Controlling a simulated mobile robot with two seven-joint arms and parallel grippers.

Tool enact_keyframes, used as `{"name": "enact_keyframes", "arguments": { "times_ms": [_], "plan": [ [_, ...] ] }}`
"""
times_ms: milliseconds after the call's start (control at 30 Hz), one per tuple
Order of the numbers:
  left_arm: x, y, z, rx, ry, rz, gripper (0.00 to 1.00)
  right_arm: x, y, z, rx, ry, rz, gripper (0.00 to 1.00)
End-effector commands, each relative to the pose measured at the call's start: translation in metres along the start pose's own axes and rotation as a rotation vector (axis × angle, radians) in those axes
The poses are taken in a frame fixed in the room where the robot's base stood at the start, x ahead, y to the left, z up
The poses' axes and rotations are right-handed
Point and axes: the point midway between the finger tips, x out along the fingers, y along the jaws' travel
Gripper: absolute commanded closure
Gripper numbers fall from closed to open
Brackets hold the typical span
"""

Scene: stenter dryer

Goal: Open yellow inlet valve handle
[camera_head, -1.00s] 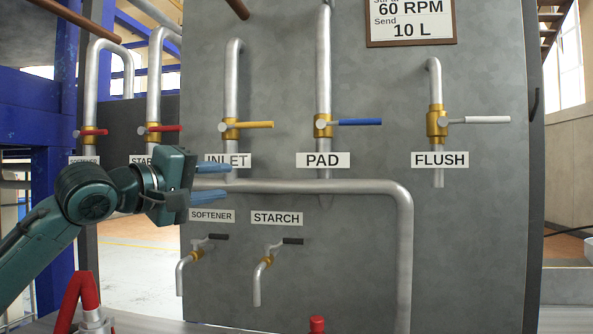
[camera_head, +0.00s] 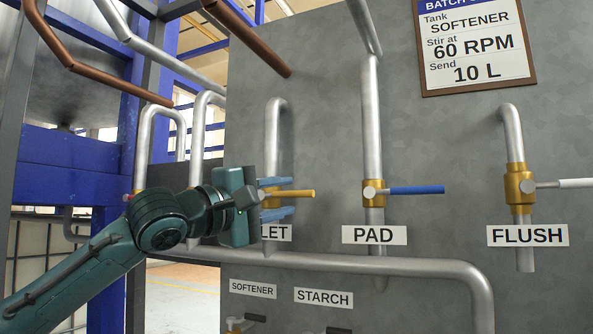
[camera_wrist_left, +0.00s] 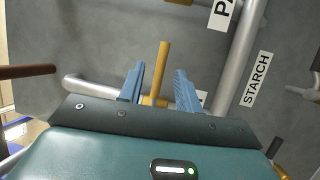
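The yellow inlet valve handle (camera_head: 297,193) points right from its brass valve body on the grey pipe, above the partly covered INLET label (camera_head: 276,233). My left gripper (camera_head: 282,198) is open, its blue fingers above and below the handle near the valve body. In the left wrist view the yellow handle (camera_wrist_left: 162,72) stands between the two spread fingers (camera_wrist_left: 158,85), with gaps on both sides. My right gripper is not in view.
The pad valve with blue handle (camera_head: 415,190) and the flush valve with white handle (camera_head: 565,183) are to the right. A horizontal grey pipe (camera_head: 340,262) runs below the labels. A batch sign (camera_head: 475,45) hangs above.

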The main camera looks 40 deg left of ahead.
Motion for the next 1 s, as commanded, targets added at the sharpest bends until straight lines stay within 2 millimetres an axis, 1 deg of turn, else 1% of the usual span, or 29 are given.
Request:
{"name": "enact_keyframes", "arguments": {
  "times_ms": [33,100,300,467,767,867,1000],
  "plan": [
    [0.01,0.006,0.0,-0.002,-0.002,-0.006,0.66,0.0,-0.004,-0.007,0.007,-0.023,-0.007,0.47],
    [0.018,0.005,0.0,-0.002,-0.004,-0.006,0.66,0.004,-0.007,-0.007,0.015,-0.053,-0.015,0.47],
    [0.034,0.004,0.0,-0.002,-0.002,-0.002,0.66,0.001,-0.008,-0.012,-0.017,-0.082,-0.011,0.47],
    [0.039,0.001,0.0,-0.001,-0.001,-0.001,0.66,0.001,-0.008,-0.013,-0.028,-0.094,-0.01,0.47],
    [0.04,-0.001,0.0,0.0,-0.001,0.0,0.66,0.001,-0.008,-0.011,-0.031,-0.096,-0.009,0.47],
    [0.04,-0.001,0.0,0.0,-0.001,0.0,0.72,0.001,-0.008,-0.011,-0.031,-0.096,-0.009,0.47],
    [0.039,-0.001,0.0,0.0,-0.001,0.0,0.84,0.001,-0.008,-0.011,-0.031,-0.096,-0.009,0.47]
  ]
}}
